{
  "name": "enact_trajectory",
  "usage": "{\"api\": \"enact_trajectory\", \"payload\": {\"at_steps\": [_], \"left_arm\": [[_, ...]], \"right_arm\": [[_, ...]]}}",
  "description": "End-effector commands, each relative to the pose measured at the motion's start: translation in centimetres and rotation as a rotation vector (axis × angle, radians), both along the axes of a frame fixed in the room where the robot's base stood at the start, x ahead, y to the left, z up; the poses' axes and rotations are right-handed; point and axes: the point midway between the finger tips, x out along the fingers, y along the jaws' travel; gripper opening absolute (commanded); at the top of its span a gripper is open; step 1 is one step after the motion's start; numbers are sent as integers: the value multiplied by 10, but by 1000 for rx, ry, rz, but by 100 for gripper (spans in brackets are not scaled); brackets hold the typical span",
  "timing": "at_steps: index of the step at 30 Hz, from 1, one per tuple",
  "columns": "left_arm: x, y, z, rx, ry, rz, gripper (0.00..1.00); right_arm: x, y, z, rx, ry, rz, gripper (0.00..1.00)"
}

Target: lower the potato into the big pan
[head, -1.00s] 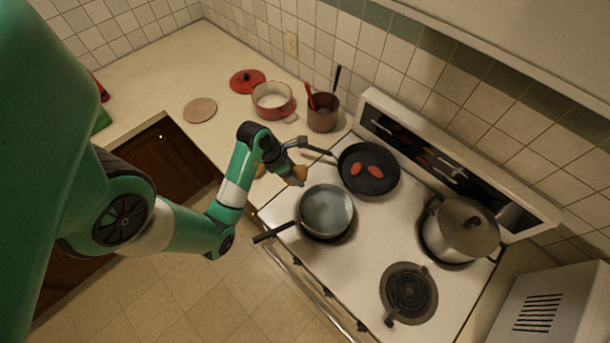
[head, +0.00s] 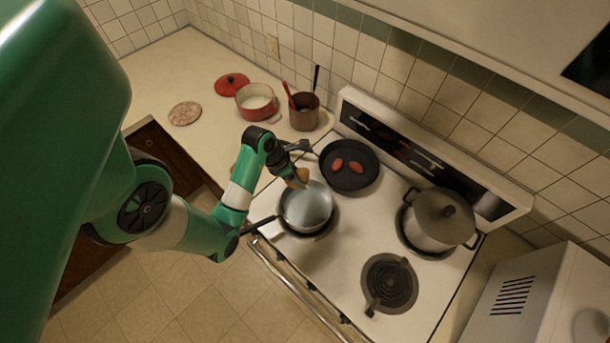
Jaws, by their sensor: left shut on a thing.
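My left gripper (head: 297,181) is shut on a brown potato (head: 303,174), which is small and partly hidden by the fingers. It holds the potato over the far-left rim of a grey pan (head: 306,208) on the stove's front left burner. I cannot tell the exact height above the rim. The grey pan looks empty inside, and its dark handle (head: 258,225) points left. A black frying pan (head: 352,181) with two red oval pieces (head: 347,165) sits just behind, on the back left burner. My right gripper is not in view.
A lidded pot (head: 438,220) stands on the back right burner; the front right burner (head: 389,284) is bare. A red pot (head: 256,102), a brown utensil crock (head: 304,112), a red lid (head: 232,85) and a round mat (head: 185,113) are on the counter.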

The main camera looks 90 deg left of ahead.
Motion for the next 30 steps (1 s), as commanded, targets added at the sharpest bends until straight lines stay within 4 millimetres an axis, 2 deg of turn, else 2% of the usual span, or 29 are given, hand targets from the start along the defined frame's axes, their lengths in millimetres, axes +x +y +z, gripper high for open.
{"api": "enact_trajectory", "payload": {"at_steps": [17,30], "left_arm": [[2,1,0,1,-1,-1,0],[2,1,-25,1,-1,-1,0]], "right_arm": [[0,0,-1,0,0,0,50],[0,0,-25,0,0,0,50]]}}
